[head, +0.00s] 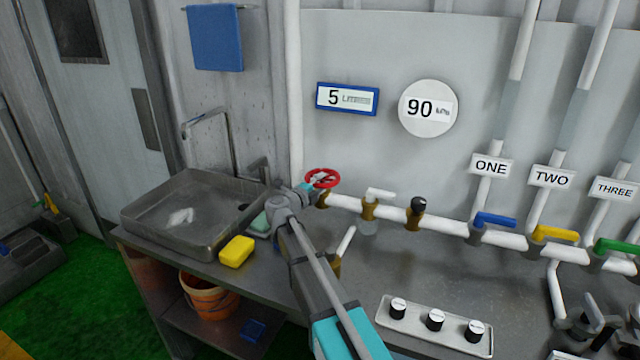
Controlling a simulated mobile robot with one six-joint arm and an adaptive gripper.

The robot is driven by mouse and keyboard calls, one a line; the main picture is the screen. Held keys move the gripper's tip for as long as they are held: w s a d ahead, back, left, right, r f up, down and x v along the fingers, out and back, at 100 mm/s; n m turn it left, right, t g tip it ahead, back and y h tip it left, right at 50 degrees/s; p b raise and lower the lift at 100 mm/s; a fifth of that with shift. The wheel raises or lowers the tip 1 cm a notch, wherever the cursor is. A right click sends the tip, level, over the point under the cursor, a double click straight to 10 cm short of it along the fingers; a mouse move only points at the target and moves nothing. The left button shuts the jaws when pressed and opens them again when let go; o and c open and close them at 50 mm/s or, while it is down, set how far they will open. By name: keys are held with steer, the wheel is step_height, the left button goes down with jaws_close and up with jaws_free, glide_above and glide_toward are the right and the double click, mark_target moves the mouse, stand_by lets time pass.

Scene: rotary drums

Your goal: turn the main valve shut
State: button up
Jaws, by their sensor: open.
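A red round handwheel (322,178), which looks like the main valve, sits at the left end of the white horizontal pipe (345,203) on a brass body. My arm reaches up from the bottom of the head view, and my gripper (312,190) is at the wheel's lower left edge. Teal finger parts show there, small and partly merged with the wheel. The gripper is open. I cannot tell whether the fingers touch the rim or stand around it. My wrist hides part of the bench below the wheel.
A steel sink (190,210) with a tap stands left of my gripper, with a yellow sponge (237,251) before it. Pipe valves with blue (495,219), yellow (555,233) and green levers lie right. A knob panel (435,325) is on the bench (400,270).

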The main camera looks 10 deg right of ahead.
steer(key=shift+w+d, duration=0.35)
steer(key=shift+d, duration=0.05)
jaws_close()
steer(key=shift+a, duration=0.1)
